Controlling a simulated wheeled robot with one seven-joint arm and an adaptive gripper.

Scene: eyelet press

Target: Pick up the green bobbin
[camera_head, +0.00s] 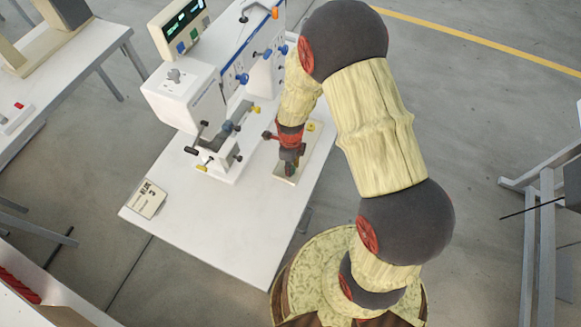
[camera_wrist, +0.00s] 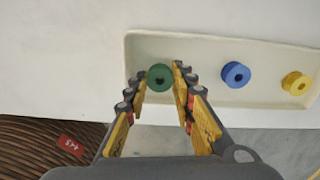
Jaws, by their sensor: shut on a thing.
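The green bobbin (camera_wrist: 160,77) shows in the wrist view between my fingertips, over the left end of the cream tray (camera_wrist: 199,98). My gripper (camera_wrist: 159,80) is shut on it, with one finger on each side. I cannot tell whether the bobbin touches the tray floor. In the head view my gripper (camera_head: 290,168) points down at the near end of the tray (camera_head: 284,180), and a bit of the green bobbin shows at its tip.
A blue bobbin (camera_wrist: 236,74) and a yellow bobbin (camera_wrist: 296,84) stand in the same tray, right of the green one. The white press (camera_head: 187,95) stands left of the tray on the white table (camera_head: 190,229). A label card (camera_head: 147,198) lies near the table's left corner.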

